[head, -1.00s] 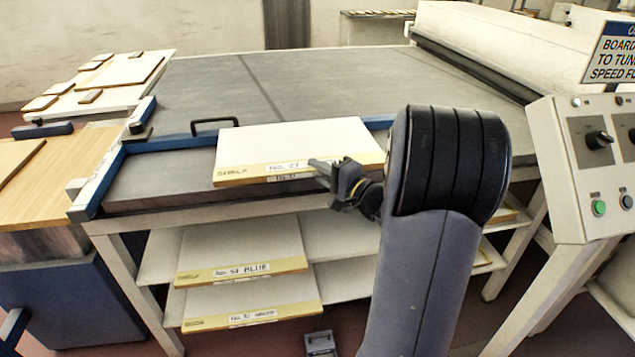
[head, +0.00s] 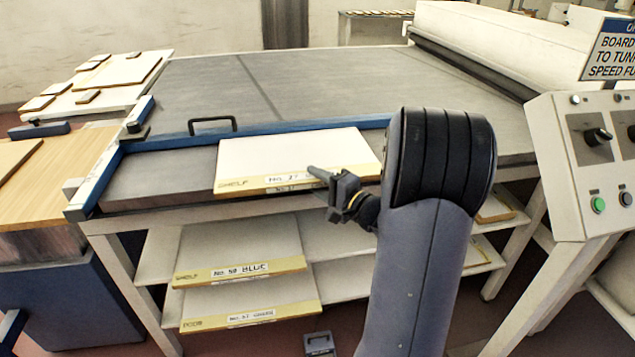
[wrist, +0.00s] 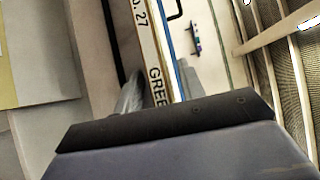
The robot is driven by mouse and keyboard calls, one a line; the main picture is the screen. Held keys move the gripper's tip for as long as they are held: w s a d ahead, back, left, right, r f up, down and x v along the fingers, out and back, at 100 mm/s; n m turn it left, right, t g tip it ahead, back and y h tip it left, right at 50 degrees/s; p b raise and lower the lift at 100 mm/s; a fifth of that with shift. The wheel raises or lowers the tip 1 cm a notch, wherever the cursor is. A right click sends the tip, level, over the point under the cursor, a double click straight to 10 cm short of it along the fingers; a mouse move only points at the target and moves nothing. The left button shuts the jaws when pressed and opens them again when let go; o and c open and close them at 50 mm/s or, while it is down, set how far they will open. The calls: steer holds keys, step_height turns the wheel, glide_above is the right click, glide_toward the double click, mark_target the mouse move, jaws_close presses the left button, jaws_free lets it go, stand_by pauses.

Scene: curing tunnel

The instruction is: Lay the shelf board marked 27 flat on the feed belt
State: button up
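The shelf board marked 27 (head: 295,153) is a white board with a tan front edge and a label reading No. 27; the wrist view also shows GREE on this edge (wrist: 150,55). My gripper (head: 318,174) is shut on its front edge, with one finger on each side in the wrist view. The board looks about level over the near strip of the grey feed belt (head: 200,85), in front of a blue rail (head: 165,143). I cannot tell whether its underside touches the belt. My gripper hides part of the label.
A shelf below holds boards marked 58 (head: 240,250) and another (head: 250,300). A black handle (head: 212,120) stands on the rail. A control box (head: 590,165) is at right, a roller (head: 470,70) at the far end. The belt beyond the rail is clear.

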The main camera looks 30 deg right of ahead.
steer(key=shift+r+p, duration=0.2)
steer(key=shift+p, duration=0.1)
steer(key=b+v, duration=0.1)
steer(key=v, duration=1.1)
steer(key=shift+w+f, duration=0.1)
steer(key=x, duration=1.1)
steer(key=shift+w+a+p, duration=0.2)
steer(key=shift+w+p, duration=0.1)
steer(key=shift+p, duration=0.1)
steer(key=shift+w, duration=0.1)
steer(key=shift+r, duration=0.45)
